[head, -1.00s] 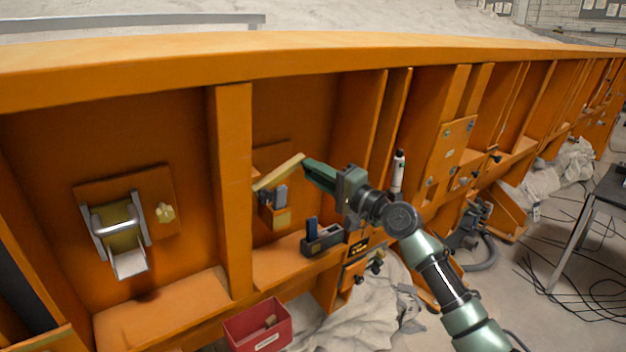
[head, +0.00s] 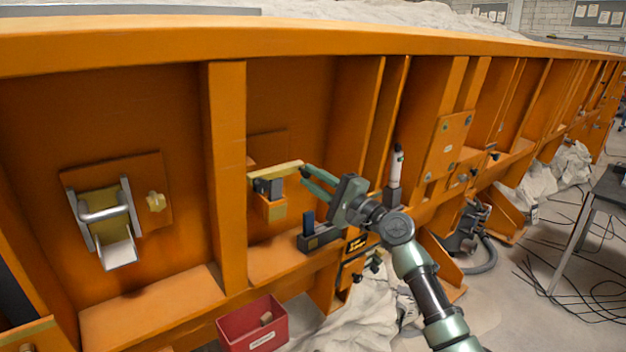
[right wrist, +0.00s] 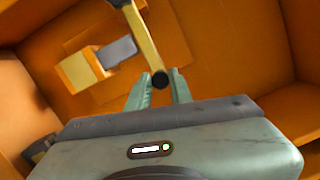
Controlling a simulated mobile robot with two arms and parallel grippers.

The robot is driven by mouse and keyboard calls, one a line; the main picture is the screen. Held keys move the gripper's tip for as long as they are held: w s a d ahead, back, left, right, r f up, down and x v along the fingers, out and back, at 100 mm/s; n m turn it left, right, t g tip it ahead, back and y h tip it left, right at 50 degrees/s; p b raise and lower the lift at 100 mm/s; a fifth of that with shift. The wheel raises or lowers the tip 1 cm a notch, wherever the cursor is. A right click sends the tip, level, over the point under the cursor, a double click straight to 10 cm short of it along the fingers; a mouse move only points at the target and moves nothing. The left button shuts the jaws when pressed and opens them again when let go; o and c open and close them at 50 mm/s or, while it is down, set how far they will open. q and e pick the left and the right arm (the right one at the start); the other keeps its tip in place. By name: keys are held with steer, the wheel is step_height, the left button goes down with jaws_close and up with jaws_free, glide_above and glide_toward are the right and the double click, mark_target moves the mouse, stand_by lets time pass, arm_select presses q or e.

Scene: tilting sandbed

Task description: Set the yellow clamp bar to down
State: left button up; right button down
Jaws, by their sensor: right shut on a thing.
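The yellow clamp bar (head: 276,171) is in the orange bay right of the upright post. In the head view it lies nearly level, its right end slightly higher, above a dark grey block on a small orange-yellow bracket (head: 273,205). My right gripper (head: 303,170) is at the bar's right end, shut on it. In the right wrist view the bar (right wrist: 146,40) runs down to a dark round end between my right gripper's fingertips (right wrist: 160,78). The grey block (right wrist: 118,52) shows beside the bar there. My left gripper is not in view.
A dark holder with a blue upright piece (head: 318,238) sits on the ledge below my gripper. A white-and-black cylinder (head: 396,168) stands to the right. A red bin (head: 252,325) is below. A silver-handled latch (head: 103,220) is on the left panel.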

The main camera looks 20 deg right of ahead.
steer(key=shift+f, duration=0.15)
steer(key=c, duration=1.5)
jaws_free()
steer(key=shift+c, duration=0.2)
steer(key=b+v, duration=0.1)
steer(key=v, duration=0.6)
steer(key=shift+s+d, duration=0.2)
steer(key=shift+s, duration=0.15)
